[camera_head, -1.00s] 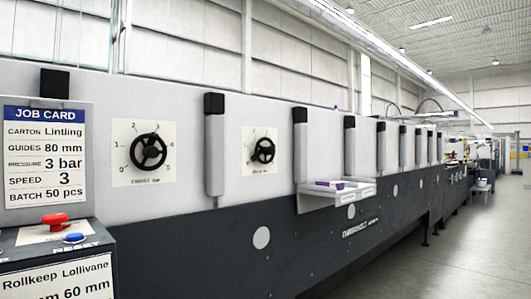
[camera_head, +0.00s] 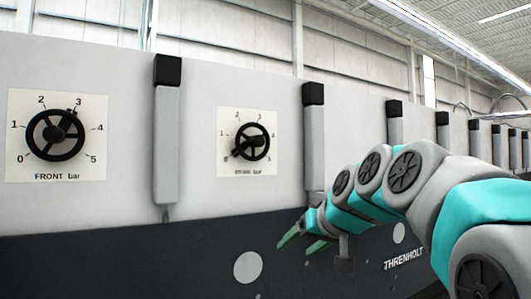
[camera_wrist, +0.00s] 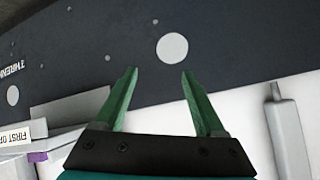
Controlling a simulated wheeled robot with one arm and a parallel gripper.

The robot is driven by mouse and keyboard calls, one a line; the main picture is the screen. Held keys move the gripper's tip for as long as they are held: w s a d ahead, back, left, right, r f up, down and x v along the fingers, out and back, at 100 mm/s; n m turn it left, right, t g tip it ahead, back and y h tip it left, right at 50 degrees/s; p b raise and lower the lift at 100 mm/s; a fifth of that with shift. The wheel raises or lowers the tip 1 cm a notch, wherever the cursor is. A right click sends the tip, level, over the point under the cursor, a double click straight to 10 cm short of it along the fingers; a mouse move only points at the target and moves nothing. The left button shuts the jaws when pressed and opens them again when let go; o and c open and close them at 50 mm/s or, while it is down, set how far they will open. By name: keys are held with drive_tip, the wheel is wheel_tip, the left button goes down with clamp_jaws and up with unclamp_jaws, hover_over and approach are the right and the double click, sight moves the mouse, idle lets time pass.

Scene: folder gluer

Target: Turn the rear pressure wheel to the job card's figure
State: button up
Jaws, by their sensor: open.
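The rear pressure wheel (camera_head: 250,142) is a black handwheel on a white dial plate marked in bar, on the machine's pale upper panel. Its dark grip or marker is at the lower left, near the low end of the scale; the small figures are hard to read. The front wheel (camera_head: 56,135) is to its left, its marker near 3. My gripper (camera_head: 296,246), with green fingers, is open and empty, below and right of the rear wheel, in front of the dark lower panel. The wrist view also shows my gripper (camera_wrist: 160,72) empty; no wheel shows there. The job card is out of view now.
Grey upright posts with black caps (camera_head: 167,130) flank the rear dial; another post (camera_head: 315,140) is on its right. A pale tray (camera_wrist: 72,108) with a label and a purple item is at the left in the wrist view. The space before the rear wheel looks clear.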

drive_tip(key=w+a+r+n+t+y+b, duration=0.1)
drive_tip(key=w+r+t, duration=0.15)
drive_tip(key=r, duration=0.45)
drive_tip(key=w+a+r+n+t+y+b, duration=0.1)
drive_tip(key=w+a+r+y, duration=0.15)
drive_tip(key=r, duration=0.35)
drive_tip(key=n+t+y, duration=0.1)
drive_tip(key=t, duration=0.1)
approach(260, 141)
drive_tip(key=w, duration=0.2)
drive_tip(key=shift+s+a+p+x, duration=0.15)
drive_tip(key=shift+p+x, duration=0.1)
drive_tip(key=shift+x, duration=0.95)
drive_tip(key=shift+s+a+p+x, duration=0.15)
drive_tip(key=shift+p+x, duration=0.15)
drive_tip(key=shift+x, duration=0.9)
drive_tip(key=shift+a+p+x, duration=0.1)
drive_tip(key=shift+p+x, duration=0.15)
drive_tip(key=shift+x, duration=0.95)
drive_tip(key=shift+f, duration=0.1)
drive_tip(key=shift+c, duration=0.2)
clamp_jaws()
